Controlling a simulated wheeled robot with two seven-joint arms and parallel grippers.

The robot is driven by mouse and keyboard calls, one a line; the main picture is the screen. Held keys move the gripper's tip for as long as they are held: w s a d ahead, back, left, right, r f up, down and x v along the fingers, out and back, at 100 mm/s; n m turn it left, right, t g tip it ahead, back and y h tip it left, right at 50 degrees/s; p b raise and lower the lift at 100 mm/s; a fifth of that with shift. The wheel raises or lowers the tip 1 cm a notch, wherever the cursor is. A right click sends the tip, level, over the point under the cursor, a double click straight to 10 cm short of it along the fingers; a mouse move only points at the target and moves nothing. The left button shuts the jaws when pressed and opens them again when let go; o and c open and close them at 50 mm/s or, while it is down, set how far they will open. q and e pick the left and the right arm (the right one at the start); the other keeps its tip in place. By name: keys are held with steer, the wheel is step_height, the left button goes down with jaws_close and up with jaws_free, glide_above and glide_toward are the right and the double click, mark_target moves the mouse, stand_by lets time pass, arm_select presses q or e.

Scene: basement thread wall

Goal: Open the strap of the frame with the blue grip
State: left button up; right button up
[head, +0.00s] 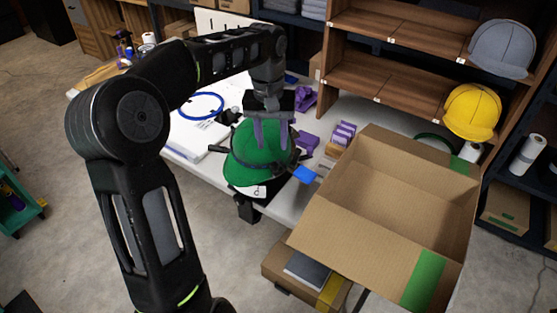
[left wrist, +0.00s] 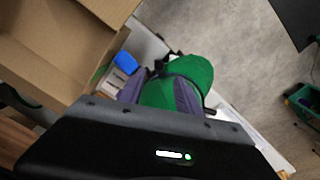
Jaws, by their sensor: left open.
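A green cap-like helmet (head: 250,160) sits at the near edge of the white table, held by a dark frame. The frame's blue grip (head: 306,174) sticks out to the right. A dark strap seems to run around the helmet, but its fastening is too small to make out. My left gripper (head: 270,134) is open, pointing down over the top of the helmet with its purple fingers apart. In the left wrist view the helmet (left wrist: 196,70) shows beyond and between the fingers, and the blue grip (left wrist: 124,63) lies left of it. I cannot tell whether the fingers touch the helmet. My right gripper is out of view.
A large open cardboard box (head: 390,190) stands close at the right of the helmet. Purple parts (head: 344,134) lie behind. A blue ring (head: 203,105) and white sheets are at the left. A yellow helmet (head: 472,110) and a grey helmet (head: 502,48) sit on wooden shelves.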

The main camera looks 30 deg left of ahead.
mark_target(275, 164)
arm_select(q)
steer(key=shift+d+f, duration=0.1)
steer(key=shift+f, duration=0.25)
step_height(275, 164, down, 7)
steer(key=shift+w+d+f, duration=0.1)
steer(key=shift+w, duration=0.05)
jaws_close()
stand_by(0.4)
stand_by(1.0)
